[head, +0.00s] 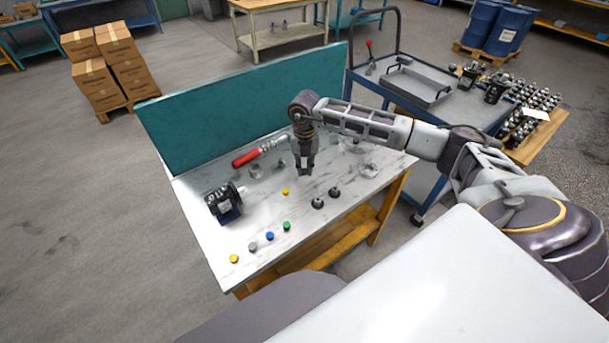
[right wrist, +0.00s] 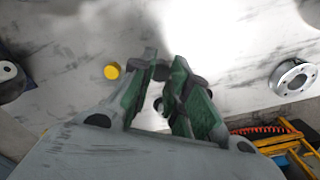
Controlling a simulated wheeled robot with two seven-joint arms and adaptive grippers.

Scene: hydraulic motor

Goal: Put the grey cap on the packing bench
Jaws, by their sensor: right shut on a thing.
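A grey cap (head: 253,246) lies on the white marbled bench top (head: 214,262), in a front row between a yellow cap (head: 234,258) and a blue cap (head: 270,236). My right gripper (head: 305,173) points down over the middle of the bench, behind that row. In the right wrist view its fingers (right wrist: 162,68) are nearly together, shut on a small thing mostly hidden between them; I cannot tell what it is. A single yellow cap (head: 285,191) lies near the gripper and also shows in the wrist view (right wrist: 112,71). My left gripper is not in view.
A green cap (head: 286,226), two black fittings (head: 317,203) (head: 335,191) and a black motor (head: 223,202) stand on the bench. A red-handled tool (head: 246,158) lies near the teal back panel (head: 240,105). A blue cart (head: 430,103) stands at right.

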